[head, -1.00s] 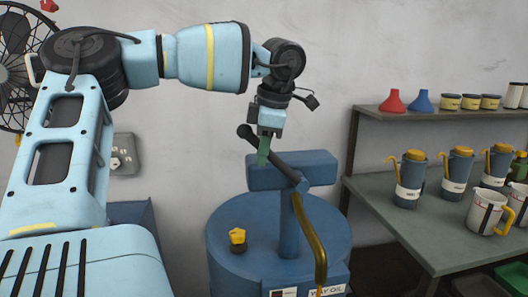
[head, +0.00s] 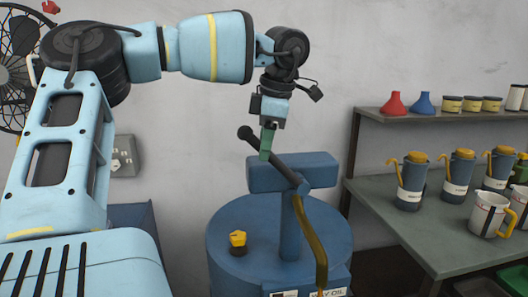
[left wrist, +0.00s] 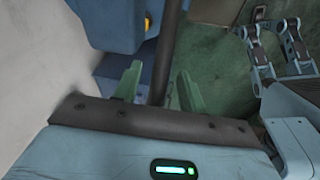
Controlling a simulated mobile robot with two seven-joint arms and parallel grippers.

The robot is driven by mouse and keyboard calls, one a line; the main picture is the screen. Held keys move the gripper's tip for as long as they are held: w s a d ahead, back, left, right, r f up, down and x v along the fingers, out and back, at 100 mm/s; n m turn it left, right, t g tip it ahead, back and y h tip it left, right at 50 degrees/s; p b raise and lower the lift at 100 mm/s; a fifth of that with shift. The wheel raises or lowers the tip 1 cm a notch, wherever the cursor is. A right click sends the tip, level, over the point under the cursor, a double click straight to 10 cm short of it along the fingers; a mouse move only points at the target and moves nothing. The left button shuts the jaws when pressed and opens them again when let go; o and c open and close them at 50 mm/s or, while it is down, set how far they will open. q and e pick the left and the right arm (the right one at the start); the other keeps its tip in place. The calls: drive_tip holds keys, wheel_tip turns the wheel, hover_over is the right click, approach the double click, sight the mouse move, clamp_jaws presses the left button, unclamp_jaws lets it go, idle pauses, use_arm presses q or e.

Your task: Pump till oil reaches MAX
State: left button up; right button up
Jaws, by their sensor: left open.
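A blue oil drum (head: 232,272) stands at the bottom centre of the head view, with a blue pump head (head: 322,171) on top. A dark pump lever (head: 270,155) slants up to the left to a round knob. A brass-coloured spout (head: 313,240) curves down to the bottom edge; its end is cut off. My left gripper (head: 266,155) points down at the lever, its green fingers open. In the left wrist view the lever (left wrist: 171,45) runs between the spread fingers of that gripper (left wrist: 157,85). No oil level or MAX mark is readable.
A yellow cap (head: 238,240) sits on the drum top. On the right, a bench (head: 420,222) holds several blue jugs (head: 411,182) and a white mug (head: 489,214). The shelf (head: 450,115) above holds red and blue funnels and tins. A wall lies behind.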

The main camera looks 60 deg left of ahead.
use_arm(q)
drive_tip(key=shift+v, duration=2.8)
drive_tip(key=shift+f, duration=0.1)
